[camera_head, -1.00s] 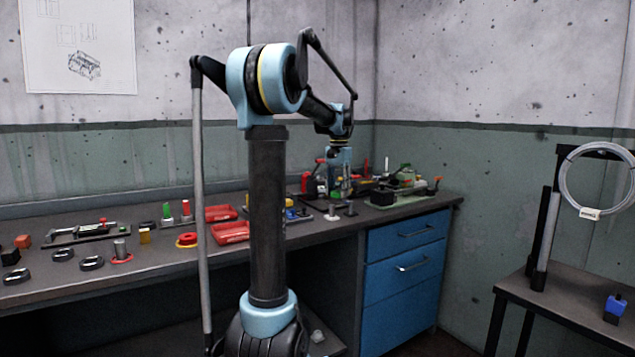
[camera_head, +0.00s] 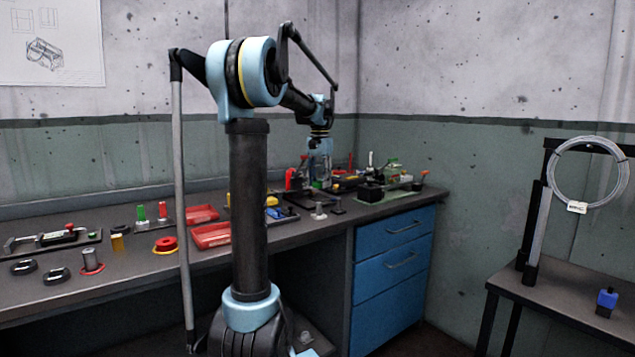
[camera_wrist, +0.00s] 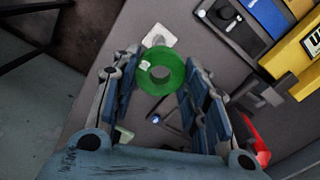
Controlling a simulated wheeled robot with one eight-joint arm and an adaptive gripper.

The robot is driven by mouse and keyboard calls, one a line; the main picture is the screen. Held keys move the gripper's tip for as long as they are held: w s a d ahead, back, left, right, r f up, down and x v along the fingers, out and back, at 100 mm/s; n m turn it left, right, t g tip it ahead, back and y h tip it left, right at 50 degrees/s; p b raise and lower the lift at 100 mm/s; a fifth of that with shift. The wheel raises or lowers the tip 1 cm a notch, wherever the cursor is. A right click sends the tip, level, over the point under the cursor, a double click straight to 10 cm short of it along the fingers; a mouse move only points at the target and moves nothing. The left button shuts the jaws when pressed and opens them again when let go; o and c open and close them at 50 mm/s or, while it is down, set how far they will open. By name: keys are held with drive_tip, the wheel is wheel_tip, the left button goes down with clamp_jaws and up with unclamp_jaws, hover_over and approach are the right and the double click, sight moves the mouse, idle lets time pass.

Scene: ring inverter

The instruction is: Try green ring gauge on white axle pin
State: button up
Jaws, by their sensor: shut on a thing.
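My gripper (camera_wrist: 160,85) is shut on the green ring gauge (camera_wrist: 146,82), which sits between the fingers in the wrist view. The ring lies flat toward the camera, and its centre shows grey; I cannot tell whether that is bench or a pin. A white piece (camera_wrist: 160,34), perhaps the base of the white axle pin, shows just beyond the ring and is partly covered by it. In the head view my gripper (camera_head: 319,178) is over the bench, behind a small grey pin on a pale base (camera_head: 319,214). The ring is too small to make out clearly there.
The bench (camera_head: 130,280) holds red trays (camera_head: 212,236), several small pins and a fixture on a green plate (camera_head: 392,192) at right. A side table (camera_head: 560,297) stands at right.

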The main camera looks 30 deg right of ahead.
drive_tip(key=shift+f, duration=0.1)
drive_tip(key=shift+f, duration=2.6)
drive_tip(key=shift+s+a+f, duration=0.1)
drive_tip(key=shift+f, duration=0.35)
idle(0.8)
drive_tip(key=shift+r, duration=0.15)
drive_tip(key=shift+r, duration=2.5)
